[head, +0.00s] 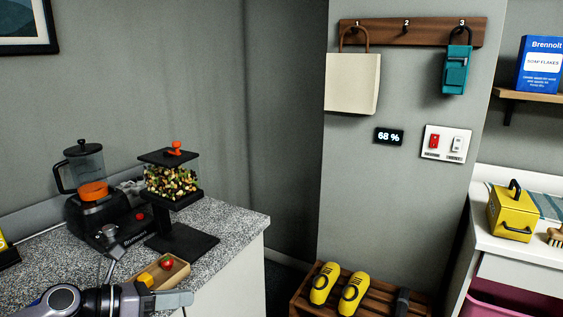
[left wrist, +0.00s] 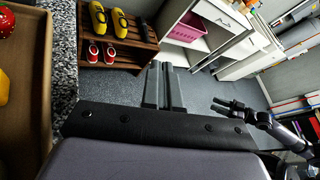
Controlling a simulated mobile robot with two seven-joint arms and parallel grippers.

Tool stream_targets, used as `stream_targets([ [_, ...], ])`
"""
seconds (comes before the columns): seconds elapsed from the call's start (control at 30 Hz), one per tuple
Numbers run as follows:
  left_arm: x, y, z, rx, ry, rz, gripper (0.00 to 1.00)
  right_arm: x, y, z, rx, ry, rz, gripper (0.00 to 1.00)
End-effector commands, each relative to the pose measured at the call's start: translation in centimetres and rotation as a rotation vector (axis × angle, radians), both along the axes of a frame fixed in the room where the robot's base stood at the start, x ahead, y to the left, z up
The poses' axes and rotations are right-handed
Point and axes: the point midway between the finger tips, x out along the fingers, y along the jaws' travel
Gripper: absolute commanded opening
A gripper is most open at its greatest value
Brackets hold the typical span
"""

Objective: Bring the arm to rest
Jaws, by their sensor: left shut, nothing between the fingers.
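My left gripper (head: 188,298) reaches in from the lower left of the head view, low in front of the counter. Its fingers (left wrist: 162,85) are together and empty in the left wrist view, with dark floor beyond them. My right gripper (left wrist: 222,104) shows small at the right of the left wrist view, above the floor and apart from the left one. Whether its fingers are open or shut is too small to tell. It does not show in the head view.
A speckled counter (head: 235,222) holds a blender (head: 85,178), a black stand of chopped food (head: 170,182) and a wooden tray (head: 180,276) with a tomato, close to my left gripper. A slatted shoe rack (head: 385,309) stands right of the counter, with dark floor between.

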Motion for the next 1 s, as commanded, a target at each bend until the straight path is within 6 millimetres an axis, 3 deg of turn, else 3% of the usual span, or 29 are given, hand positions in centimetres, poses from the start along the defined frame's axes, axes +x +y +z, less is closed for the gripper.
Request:
stream_targets([
  [0.03, -0.9, -2.0, -0.7, -0.130, 0.071, 0.033, 0.00, 0.0, 0.0, 0.0, 0.000, 0.001, 0.000, 0.43],
  [0.1, -1.7, -3.8, -1.2, -0.302, 0.170, 0.094, 0.00, -0.1, 0.0, 0.0, 0.000, 0.001, 0.000, 0.43],
  [0.2, -2.7, -5.5, -1.9, -0.543, 0.325, 0.196, 0.00, -0.1, 0.0, 0.0, 0.000, 0.002, 0.000, 0.43],
  [0.33, -4.1, -6.3, -3.5, -0.842, 0.543, 0.351, 0.00, -0.2, 0.0, -0.1, 0.000, 0.004, -0.001, 0.43],
  [0.47, -5.7, -5.9, -6.0, -1.126, 0.773, 0.535, 0.00, -0.2, 0.0, -0.1, 0.000, 0.004, -0.001, 0.43],
  [0.67, -9.8, -4.0, -11.9, -1.548, 1.136, 0.879, 0.00, -0.2, 0.0, -0.1, 0.000, 0.005, -0.001, 0.43],
  [0.83, -15.3, -2.3, -17.3, -1.868, 1.403, 1.204, 0.00, -0.2, 0.0, -0.1, 0.000, 0.005, -0.001, 0.43],
  [1.0, -20.3, -1.4, -20.9, -2.080, 1.563, 1.452, 0.00, -0.2, 0.0, -0.2, 0.000, 0.006, -0.001, 0.43],
])
